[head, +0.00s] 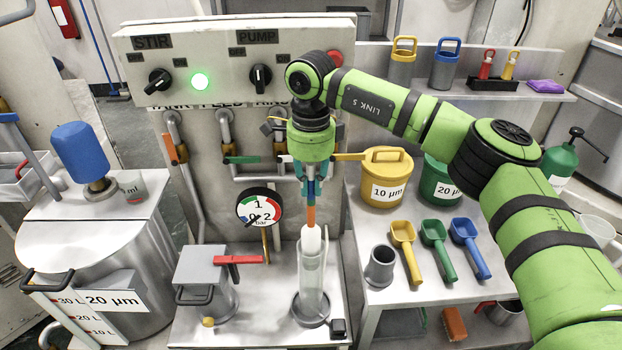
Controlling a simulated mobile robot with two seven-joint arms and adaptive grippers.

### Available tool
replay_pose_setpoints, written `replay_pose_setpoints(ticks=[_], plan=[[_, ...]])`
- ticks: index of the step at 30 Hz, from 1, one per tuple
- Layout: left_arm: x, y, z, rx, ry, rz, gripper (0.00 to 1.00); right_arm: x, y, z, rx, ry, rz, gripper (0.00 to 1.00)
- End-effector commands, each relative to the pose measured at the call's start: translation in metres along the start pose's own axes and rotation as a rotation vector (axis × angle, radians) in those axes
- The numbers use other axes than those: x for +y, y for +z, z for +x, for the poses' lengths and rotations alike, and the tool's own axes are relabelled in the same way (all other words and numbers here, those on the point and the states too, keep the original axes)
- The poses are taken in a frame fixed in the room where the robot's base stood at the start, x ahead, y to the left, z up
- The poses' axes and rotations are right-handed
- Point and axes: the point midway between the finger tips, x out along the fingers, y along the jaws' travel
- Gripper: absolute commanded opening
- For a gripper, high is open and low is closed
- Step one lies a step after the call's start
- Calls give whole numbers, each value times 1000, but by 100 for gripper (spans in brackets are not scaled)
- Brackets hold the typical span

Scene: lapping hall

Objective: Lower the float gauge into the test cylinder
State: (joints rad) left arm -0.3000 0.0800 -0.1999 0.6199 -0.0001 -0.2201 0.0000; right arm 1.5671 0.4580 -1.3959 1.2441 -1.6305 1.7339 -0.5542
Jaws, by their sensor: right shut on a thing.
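My right gripper (310,188) points straight down in the head view and is shut on the float gauge (311,216). The gauge is upright, with an orange upper part and a pale white lower part. The clear test cylinder (313,285) stands upright on the steel bench directly below, on a round grey foot. The gauge's white lower part overlaps the cylinder's mouth in the picture. I cannot tell how far down inside it reaches. My left gripper is not in view.
A pressure dial (260,208) and a grey box with a red lever (238,260) stand left of the cylinder. A grey cup (380,267) and yellow, green and blue scoops are on the right-hand table. The control panel (225,68) rises behind.

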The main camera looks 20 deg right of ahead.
Motion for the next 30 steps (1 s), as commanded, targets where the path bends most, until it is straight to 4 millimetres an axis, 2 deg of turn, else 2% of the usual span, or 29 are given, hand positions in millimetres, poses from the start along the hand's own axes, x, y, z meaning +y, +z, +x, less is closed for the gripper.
replay_pose_setpoints(ticks=[30], plan=[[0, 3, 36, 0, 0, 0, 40, 0, 0, 52, -1, 0, 0, 0]])
